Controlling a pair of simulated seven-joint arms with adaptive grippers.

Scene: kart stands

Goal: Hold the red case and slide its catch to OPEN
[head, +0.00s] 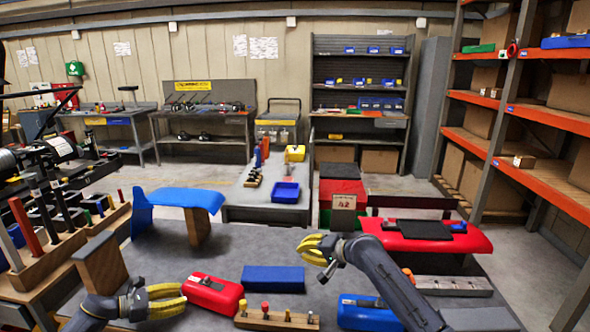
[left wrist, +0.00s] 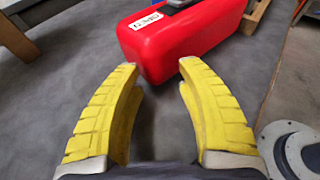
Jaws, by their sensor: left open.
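The red case (head: 212,293) lies on the grey table in the head view, with a dark catch and a small white label on its top. In the left wrist view the red case (left wrist: 190,35) is at the top, with its label (left wrist: 147,20) facing up; the catch is mostly cut off by the frame edge. My left gripper (head: 182,297) is open and empty just left of the case, its yellow fingers pointing at the near end; it also shows in the left wrist view (left wrist: 157,75). My right gripper (head: 305,255) is raised above the table, right of the case, with nothing seen in it.
A blue block (head: 273,279) lies right of the case, and a wooden rack with several pegs (head: 277,320) lies in front. A blue case (head: 369,313) is further right. A wooden block (head: 100,262) stands behind my left gripper.

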